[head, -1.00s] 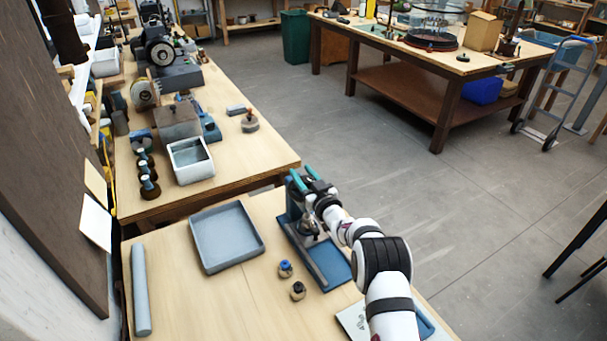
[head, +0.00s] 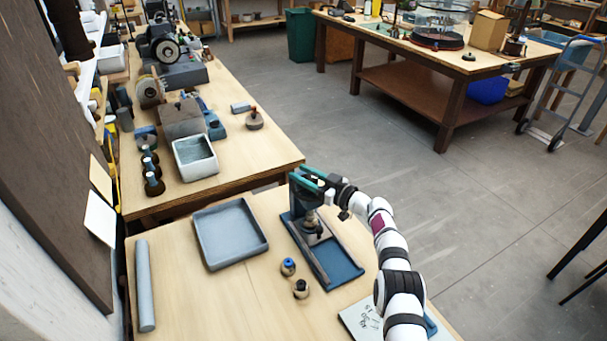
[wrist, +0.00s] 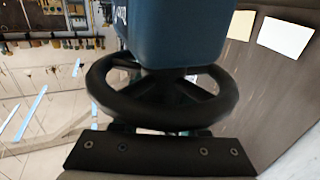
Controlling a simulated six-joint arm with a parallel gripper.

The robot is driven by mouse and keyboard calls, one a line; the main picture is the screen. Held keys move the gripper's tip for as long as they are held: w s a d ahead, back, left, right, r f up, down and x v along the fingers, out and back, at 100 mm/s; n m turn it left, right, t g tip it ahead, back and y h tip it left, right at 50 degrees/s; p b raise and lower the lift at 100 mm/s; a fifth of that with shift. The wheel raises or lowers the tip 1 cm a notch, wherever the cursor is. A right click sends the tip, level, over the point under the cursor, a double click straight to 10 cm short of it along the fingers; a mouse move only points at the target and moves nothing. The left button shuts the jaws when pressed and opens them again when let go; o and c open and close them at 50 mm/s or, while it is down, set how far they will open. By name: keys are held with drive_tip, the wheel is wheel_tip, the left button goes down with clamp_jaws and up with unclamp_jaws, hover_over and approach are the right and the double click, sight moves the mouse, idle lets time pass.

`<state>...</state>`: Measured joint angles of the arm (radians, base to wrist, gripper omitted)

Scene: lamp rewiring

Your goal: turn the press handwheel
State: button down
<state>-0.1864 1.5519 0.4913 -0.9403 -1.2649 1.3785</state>
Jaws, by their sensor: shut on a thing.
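The press (head: 312,232) stands upright on its blue base (head: 342,264) on the near bench, right of the grey tray. In the wrist view its blue body (wrist: 175,35) fills the top centre, and the black handwheel (wrist: 165,113) with its spokes sits in front of it. My gripper (head: 303,177), with teal fingers, is at the top of the press and shut on the handwheel. The fingertips are mostly hidden behind the wheel in the wrist view.
A shallow grey tray (head: 262,247) lies left of the press. Two small knobbed pieces, one blue-topped (head: 288,266) and one dark-topped (head: 301,288), stand in front. A grey cylinder (head: 145,285) lies at the left. A marked sheet (head: 358,320) lies near my arm.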

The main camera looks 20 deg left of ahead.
idle(0.3)
drive_tip(key=shift+c, duration=2.2)
unclamp_jaws()
drive_tip(key=v, duration=1.6)
drive_tip(key=s+a+r+m+t+h, duration=0.1)
drive_tip(key=a+r+m+t, duration=0.1)
drive_tip(key=a+m+t, duration=0.3)
drive_tip(key=a+r+m+t+h, duration=0.1)
drive_tip(key=a+r+t, duration=0.2)
drive_tip(key=a, duration=0.4)
drive_tip(key=m+t+h, duration=0.3)
drive_tip(key=m+h, duration=0.3)
drive_tip(key=h, duration=0.6)
approach(312, 177)
drive_tip(key=w, duration=0.3)
drive_tip(key=w+a, duration=0.1)
drive_tip(key=w, duration=0.6)
drive_tip(key=shift+a+f, duration=0.25)
drive_tip(key=shift+f, duration=0.15)
